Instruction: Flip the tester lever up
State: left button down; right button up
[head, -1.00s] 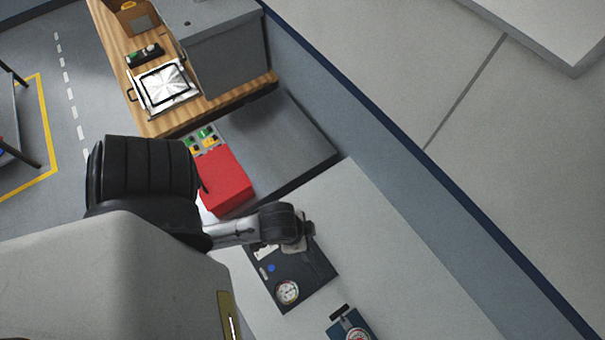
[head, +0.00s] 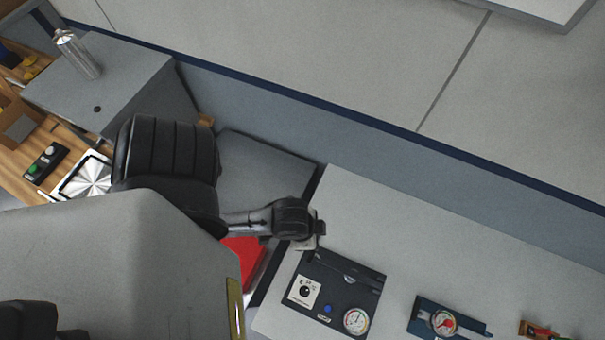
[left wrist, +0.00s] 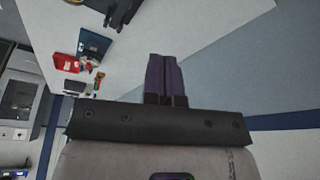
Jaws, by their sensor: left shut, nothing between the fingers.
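The tester, a dark box (head: 336,296), lies on the light grey worktop in the head view. It has a white dial plate with a black knob (head: 304,291), a blue button (head: 327,309) and a round gauge (head: 356,320). A small pale bar near its top face may be the lever; I cannot tell its position. My left gripper (head: 314,236) is at the tester's upper left edge, seen from behind; contact is unclear. In the left wrist view its dark fingers (left wrist: 165,76) are together and empty. My right gripper is not clearly seen.
A blue gauge box (head: 440,318) stands right of the tester, with a small red and orange item (head: 538,329) beyond. A red box (head: 243,254) is partly hidden behind my left arm. The worktop (head: 400,232) above the tester is clear.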

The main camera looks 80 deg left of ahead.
pick_arm(q)
jog(key=a+f+m+t+y+b, duration=0.7)
jog(key=a+f+m+y+b, duration=0.2)
jog(key=a+f+m+b, duration=0.45)
jog(key=s+d+f+m+t+h+b, duration=0.2)
jog(key=s+f+m+h+b, duration=0.2)
jog(key=m+h+b, duration=0.4)
jog(key=s+d+f+m+t+h+b, duration=0.2)
jog(key=f+m+h+b, duration=0.5)
jog(key=m, duration=1.2)
jog(key=s+t+h+b, duration=0.1)
jog(key=s+h+b, duration=0.1)
jog(key=h, duration=0.2)
jog(key=shift+s+d+h, duration=0.4)
pick_arm(e)
notch_tip(320, 180, down, 31)
jog(key=shift+w+r, duration=0.2)
pick_arm(q)
jog(key=shift+w+m, duration=0.1)
jog(key=shift+m, duration=0.15)
